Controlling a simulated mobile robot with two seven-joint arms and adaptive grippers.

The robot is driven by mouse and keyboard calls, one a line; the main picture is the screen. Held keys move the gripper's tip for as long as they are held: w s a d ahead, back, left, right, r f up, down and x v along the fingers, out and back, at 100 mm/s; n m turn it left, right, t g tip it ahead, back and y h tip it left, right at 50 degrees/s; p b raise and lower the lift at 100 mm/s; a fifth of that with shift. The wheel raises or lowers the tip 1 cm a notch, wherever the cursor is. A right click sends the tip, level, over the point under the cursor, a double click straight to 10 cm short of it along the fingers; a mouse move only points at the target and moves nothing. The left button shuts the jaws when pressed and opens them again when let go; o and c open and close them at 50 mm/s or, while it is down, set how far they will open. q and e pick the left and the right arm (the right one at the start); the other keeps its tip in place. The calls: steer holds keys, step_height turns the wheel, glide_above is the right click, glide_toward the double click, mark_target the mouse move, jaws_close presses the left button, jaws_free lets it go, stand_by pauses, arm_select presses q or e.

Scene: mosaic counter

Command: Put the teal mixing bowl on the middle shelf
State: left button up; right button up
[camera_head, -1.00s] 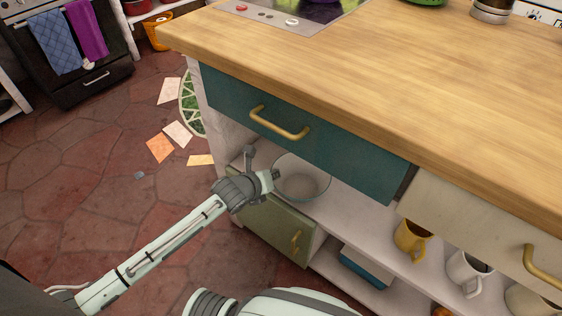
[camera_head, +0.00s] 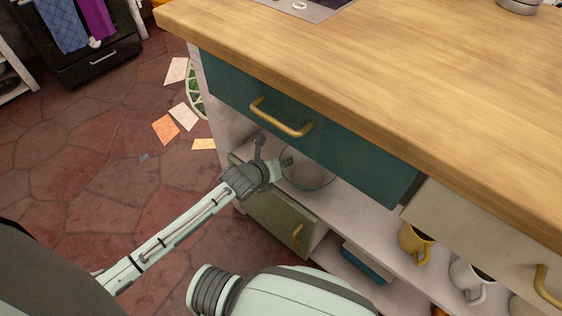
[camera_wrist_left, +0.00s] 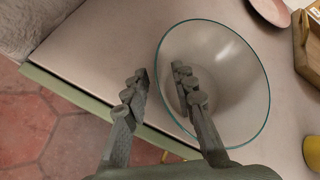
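The mixing bowl (camera_head: 310,175) looks like clear glass with a teal rim. It stands upright on the shelf under the teal drawer, partly hidden by the drawer in the head view. In the left wrist view the bowl (camera_wrist_left: 235,85) fills the middle right. My left gripper (camera_head: 272,152) is open at the bowl's left side. In the wrist view the gripper's fingers (camera_wrist_left: 161,88) lie either side of the near-left rim, one over the bowl's inside and one outside. I cannot tell whether either touches the glass. My right gripper is not in view.
The teal drawer (camera_head: 320,130) and wooden countertop (camera_head: 380,80) overhang the shelf. A green door (camera_head: 275,222) is below it. A yellow mug (camera_head: 415,243) and a white mug (camera_head: 470,280) stand farther right. A pink plate (camera_wrist_left: 270,10) lies behind the bowl.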

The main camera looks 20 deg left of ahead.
arm_select(q)
steer(key=shift+r, duration=0.2)
steer(key=v, duration=1.2)
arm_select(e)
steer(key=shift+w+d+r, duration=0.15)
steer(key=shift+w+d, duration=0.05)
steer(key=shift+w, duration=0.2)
arm_select(q)
steer(key=s+a+f+n+g+y, duration=0.1)
steer(key=s+a+f+n+g, duration=0.15)
steer(key=f+n, duration=0.55)
steer(key=s+a+f+n+g+y, duration=0.1)
steer(key=s+a+f+n, duration=0.25)
steer(key=f+n, duration=0.35)
steer(key=s+a+f+n+g, duration=0.1)
steer(key=s+f+n+g, duration=0.3)
steer(key=s+f+n, duration=0.8)
steer(key=shift+a+n+y, duration=0.3)
steer(key=shift+a+n, duration=0.05)
steer(key=shift+n, duration=0.65)
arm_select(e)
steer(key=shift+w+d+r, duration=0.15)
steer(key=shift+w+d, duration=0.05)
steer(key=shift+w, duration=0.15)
arm_select(q)
steer(key=shift+f+g, duration=0.15)
steer(key=shift+g, duration=0.1)
